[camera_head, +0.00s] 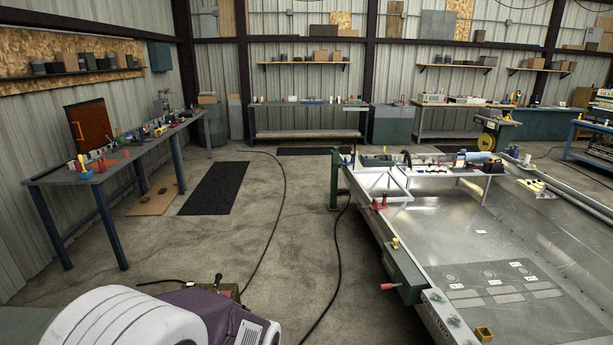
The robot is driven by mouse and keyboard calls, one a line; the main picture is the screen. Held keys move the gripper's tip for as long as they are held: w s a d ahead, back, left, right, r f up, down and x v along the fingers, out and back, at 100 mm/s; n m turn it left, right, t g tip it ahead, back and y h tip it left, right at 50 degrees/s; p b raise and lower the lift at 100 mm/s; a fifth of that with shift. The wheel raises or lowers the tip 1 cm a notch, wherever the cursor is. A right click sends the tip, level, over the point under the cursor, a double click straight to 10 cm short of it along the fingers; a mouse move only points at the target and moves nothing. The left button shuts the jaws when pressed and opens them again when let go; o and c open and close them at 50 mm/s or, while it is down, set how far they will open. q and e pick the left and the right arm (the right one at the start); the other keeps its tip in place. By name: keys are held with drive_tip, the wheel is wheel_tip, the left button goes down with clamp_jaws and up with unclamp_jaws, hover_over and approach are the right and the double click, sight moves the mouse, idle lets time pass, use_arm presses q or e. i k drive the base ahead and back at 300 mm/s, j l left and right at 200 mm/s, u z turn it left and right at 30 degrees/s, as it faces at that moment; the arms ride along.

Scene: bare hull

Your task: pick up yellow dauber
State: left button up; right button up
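I cannot surely tell which thing is the yellow dauber. A small upright yellow-topped thing (395,243) stands on the near left edge of the metal hull (420,268). Another small yellow-topped thing (81,160) stands in a blue holder at the near end of the left bench (110,172). Both are too small to make out clearly. Neither of my grippers shows in the head view.
A white rounded shape and a purple machine (205,310) fill the lower left. Black hoses (277,215) cross the concrete floor. Open floor and a dark mat (215,188) lie between left bench and hull. A back bench (305,104) stands along the wall.

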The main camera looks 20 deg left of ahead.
sight(79, 157)
drive_tip(key=i+u, duration=0.35)
drive_tip(key=i, duration=1.1)
drive_tip(key=i+j+u, duration=0.2)
drive_tip(key=i, duration=0.3)
drive_tip(key=i+u, duration=0.25)
drive_tip(key=i, duration=0.2)
drive_tip(key=i+l+u, duration=0.2)
drive_tip(key=i, duration=0.3)
drive_tip(key=i+l+u, duration=0.2)
drive_tip(key=i, duration=0.25)
drive_tip(key=i+l+u, duration=0.2)
drive_tip(key=i, duration=0.3)
drive_tip(key=i+l+u, duration=0.25)
drive_tip(key=i, duration=0.2)
drive_tip(key=i+j+u, duration=0.2)
drive_tip(key=i+u, duration=0.2)
drive_tip(key=i+j+u, duration=0.15)
drive_tip(key=i+u, duration=0.6)
drive_tip(key=i+l+u, duration=0.1)
drive_tip(key=i+u, duration=0.25)
drive_tip(key=u, duration=1.4)
drive_tip(key=z, duration=1.35)
drive_tip(key=i+l+u, duration=0.25)
drive_tip(key=i, duration=0.2)
drive_tip(key=i+l+u, duration=0.2)
drive_tip(key=i, duration=0.25)
drive_tip(key=i+l+u, duration=0.25)
drive_tip(key=i, duration=0.15)
